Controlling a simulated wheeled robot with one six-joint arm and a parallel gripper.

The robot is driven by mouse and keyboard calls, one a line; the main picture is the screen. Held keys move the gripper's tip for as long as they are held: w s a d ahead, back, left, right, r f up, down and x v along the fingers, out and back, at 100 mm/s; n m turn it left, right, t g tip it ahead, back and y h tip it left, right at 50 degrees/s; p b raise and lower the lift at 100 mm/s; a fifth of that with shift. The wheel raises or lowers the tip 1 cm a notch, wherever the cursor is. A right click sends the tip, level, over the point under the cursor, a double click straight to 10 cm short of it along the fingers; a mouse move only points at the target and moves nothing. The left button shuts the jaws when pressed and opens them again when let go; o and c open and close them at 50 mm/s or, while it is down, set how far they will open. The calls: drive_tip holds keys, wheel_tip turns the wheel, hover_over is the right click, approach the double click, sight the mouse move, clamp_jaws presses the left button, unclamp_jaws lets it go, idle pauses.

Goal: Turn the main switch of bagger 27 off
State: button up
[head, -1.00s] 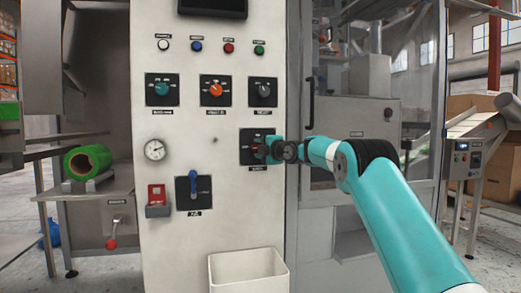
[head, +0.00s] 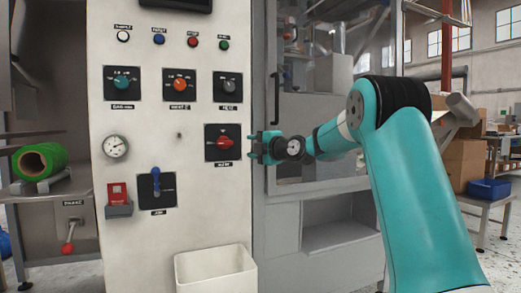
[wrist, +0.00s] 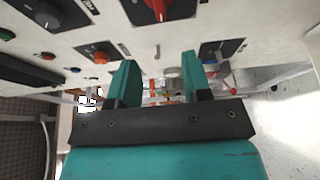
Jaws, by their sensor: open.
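The control panel (head: 190,200) of a white cabinet carries several rotary switches. A large red rotary handle (head: 223,142) on a black plate sits at its lower right; the handle lies horizontal. The small label under it is too blurred to read surely. In the wrist view this red handle (wrist: 158,8) is at the top edge, cut off. My gripper (head: 251,148) is open and empty, just right of that plate at about its height, apart from the handle. Its two teal fingers (wrist: 156,78) stand apart with nothing between them.
Teal (head: 121,83), orange (head: 180,84) and grey (head: 229,85) knobs sit above. A blue lever (head: 155,182), gauge (head: 116,146) and red-covered box (head: 117,198) are at left. A white bin (head: 215,270) stands below. A glazed door (head: 325,150) is at right.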

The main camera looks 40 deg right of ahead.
drive_tip(key=shift+s+d, duration=0.15)
drive_tip(key=shift+s, duration=1.3)
drive_tip(key=s+a+f+m+g+y, duration=0.2)
drive_tip(key=s+a+f+g, duration=0.15)
drive_tip(key=a, duration=0.55)
drive_tip(key=s+a+f+m+g+y, duration=0.1)
drive_tip(key=s+a+f+g, duration=0.2)
drive_tip(key=a, duration=0.5)
drive_tip(key=s+a+f+m+g+y, duration=0.25)
drive_tip(key=s+a, duration=0.25)
drive_tip(key=a, duration=0.4)
drive_tip(key=s+a+f+m+g+h, duration=0.1)
drive_tip(key=s+a+f+m+g, duration=0.2)
drive_tip(key=s, duration=0.6)
drive_tip(key=s+a+f+m+g+h, duration=0.1)
drive_tip(key=s+a+f+g, duration=0.25)
drive_tip(key=s, duration=0.45)
drive_tip(key=s+a+f+m+g+h, duration=0.15)
drive_tip(key=s+f, duration=0.25)
drive_tip(key=s, duration=0.5)
wheel_tip(320, 180, up, 33)
drive_tip(key=m+g+p, duration=0.1)
drive_tip(key=p, duration=3.2)
drive_tip(key=shift+s+r+p, duration=0.15)
drive_tip(key=shift+s+p, duration=0.2)
drive_tip(key=shift+p, duration=0.05)
